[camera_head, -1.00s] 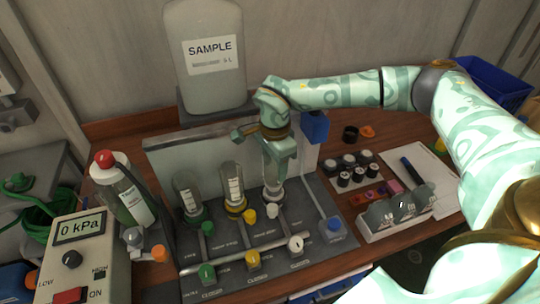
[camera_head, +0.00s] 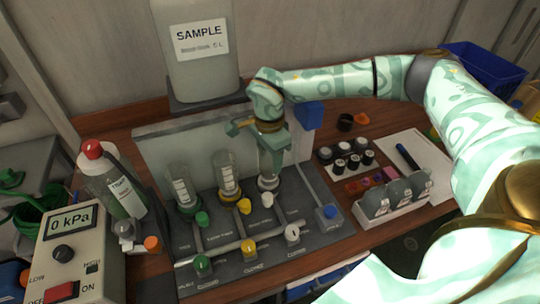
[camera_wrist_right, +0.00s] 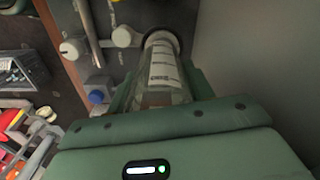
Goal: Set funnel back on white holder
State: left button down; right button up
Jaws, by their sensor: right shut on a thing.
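My right gripper (camera_head: 270,166) is shut on a clear graduated funnel (camera_wrist_right: 160,72) and holds it upright over the white holder (camera_head: 268,183), in the right of the row. In the head view the gripper hides most of this funnel. In the right wrist view its lower end meets a dark ring (camera_wrist_right: 160,36); I cannot tell whether it is fully seated. Two similar funnels stand in the green holder (camera_head: 189,207) and the yellow holder (camera_head: 229,195) to the left. My left gripper is not in view.
A large SAMPLE bottle (camera_head: 198,70) stands behind the grey panel (camera_head: 160,150). Coloured valve knobs and pipes lie in front of the holders. A red-capped bottle (camera_head: 115,185) and a gauge box (camera_head: 68,255) are at left. Vials (camera_head: 340,165) and a white rack (camera_head: 380,213) are at right.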

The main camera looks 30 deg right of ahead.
jog(key=shift+w+d+r+p, duration=0.15)
jog(key=shift+w+r+p, duration=0.15)
jog(key=shift+w, duration=0.15)
dwell(0.8)
jog(key=shift+s+f, duration=0.15)
jog(key=shift+f, duration=0.3)
dwell(0.6)
jog(key=shift+s+d+f, duration=0.15)
jog(key=shift+d+f, duration=0.1)
jog(key=shift+f, duration=0.1)
jog(key=shift+f, duration=0.1)
jog(key=o, duration=1.4)
jog(key=shift+o, duration=0.2)
